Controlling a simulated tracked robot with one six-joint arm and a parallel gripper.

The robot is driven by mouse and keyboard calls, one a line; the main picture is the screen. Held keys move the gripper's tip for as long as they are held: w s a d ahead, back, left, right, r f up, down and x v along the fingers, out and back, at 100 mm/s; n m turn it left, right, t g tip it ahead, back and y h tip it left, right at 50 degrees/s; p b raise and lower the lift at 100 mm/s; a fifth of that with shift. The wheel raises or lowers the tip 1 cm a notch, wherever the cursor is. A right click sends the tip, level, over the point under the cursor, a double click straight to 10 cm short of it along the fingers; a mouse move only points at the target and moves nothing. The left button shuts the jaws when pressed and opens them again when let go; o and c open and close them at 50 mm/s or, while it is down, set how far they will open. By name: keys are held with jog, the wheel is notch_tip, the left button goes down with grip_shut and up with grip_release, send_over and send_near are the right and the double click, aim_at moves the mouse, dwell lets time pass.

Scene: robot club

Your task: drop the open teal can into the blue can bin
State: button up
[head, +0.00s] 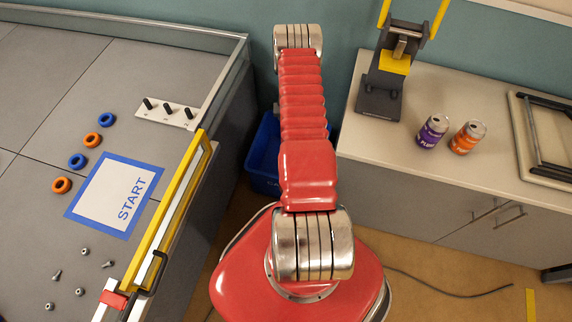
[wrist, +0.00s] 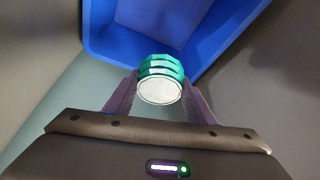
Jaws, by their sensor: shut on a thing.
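In the wrist view my gripper (wrist: 160,98) is shut on the teal can (wrist: 160,66). The can has pale bands, and its pale round end faces the camera. The blue can bin (wrist: 103,25) lies just past the can, its inside partly in view. I cannot tell the can's height relative to the rim. In the head view the bin (head: 262,160) stands on the floor between the grey table and the counter, partly hidden by my red arm. My gripper and the can are hidden in the head view.
A purple can (head: 432,131) and an orange can (head: 467,137) stand on the counter (head: 400,155) near a dark grey press (head: 385,80). The grey table (head: 60,120) on the left has a raised yellow edge bar (head: 170,215). A black cable (head: 450,290) lies on the floor.

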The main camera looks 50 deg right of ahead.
jog(key=shift+m, duration=0.6)
jog(key=s+f, duration=0.2)
jog(key=f, duration=0.1)
jog(key=s+f, duration=0.1)
jog(key=shift+s+a+f, duration=0.15)
jog(key=shift+a+f, duration=0.2)
jog(key=shift+a, duration=0.05)
jog(key=shift+f, duration=0.1)
jog(key=shift+f, duration=2.9)
jog(key=o, duration=1.2)
jog(key=shift+r, duration=0.1)
jog(key=shift+a+v, duration=0.2)
jog(key=shift+v, duration=6.5)
